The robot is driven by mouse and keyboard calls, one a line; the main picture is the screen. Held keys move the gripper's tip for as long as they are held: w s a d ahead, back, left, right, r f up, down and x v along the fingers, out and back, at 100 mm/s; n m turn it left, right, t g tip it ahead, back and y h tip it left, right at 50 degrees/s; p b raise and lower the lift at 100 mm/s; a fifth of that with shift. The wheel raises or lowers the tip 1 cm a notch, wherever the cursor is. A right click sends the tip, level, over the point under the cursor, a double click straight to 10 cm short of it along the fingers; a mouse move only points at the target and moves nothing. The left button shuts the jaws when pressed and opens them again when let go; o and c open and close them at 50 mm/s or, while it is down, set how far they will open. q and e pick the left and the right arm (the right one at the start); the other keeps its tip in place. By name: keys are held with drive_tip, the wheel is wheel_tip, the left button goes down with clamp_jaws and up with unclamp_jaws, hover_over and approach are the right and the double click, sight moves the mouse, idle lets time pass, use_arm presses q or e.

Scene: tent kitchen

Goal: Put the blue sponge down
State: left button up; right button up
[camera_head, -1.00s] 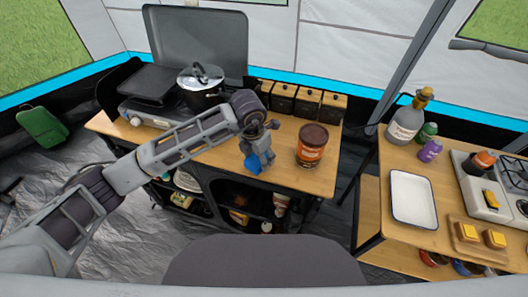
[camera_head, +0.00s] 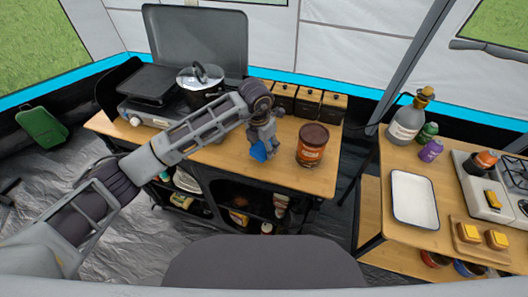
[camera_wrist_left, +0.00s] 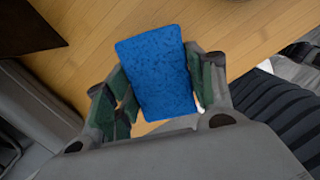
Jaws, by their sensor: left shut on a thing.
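The blue sponge (camera_head: 260,151) is a small flat block in my left gripper (camera_head: 264,145), at the front part of the wooden table (camera_head: 218,158) in the head view. In the left wrist view the sponge (camera_wrist_left: 157,72) sits between the green-padded fingers of my left gripper (camera_wrist_left: 160,92), which is shut on it. Wooden tabletop shows behind it there. I cannot tell whether the sponge touches the table. My right gripper is not in view.
A brown-lidded tub (camera_head: 311,146) stands just right of the gripper. Several dark canisters (camera_head: 307,102) line the back. A stove with a lidded pot (camera_head: 202,90) is on the left. A second table with a white tray (camera_head: 414,199) is at right.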

sight(264, 152)
use_arm(q)
drive_tip(key=shift+f+b, duration=0.35)
drive_tip(key=shift+f, duration=0.45)
drive_tip(key=shift+f+b, duration=0.3)
drive_tip(key=shift+f, duration=0.75)
drive_tip(key=o, duration=0.8)
drive_tip(key=shift+c, duration=0.2)
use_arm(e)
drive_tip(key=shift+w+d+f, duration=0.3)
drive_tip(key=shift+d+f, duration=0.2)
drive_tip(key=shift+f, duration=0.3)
use_arm(q)
drive_tip(key=shift+r, duration=0.2)
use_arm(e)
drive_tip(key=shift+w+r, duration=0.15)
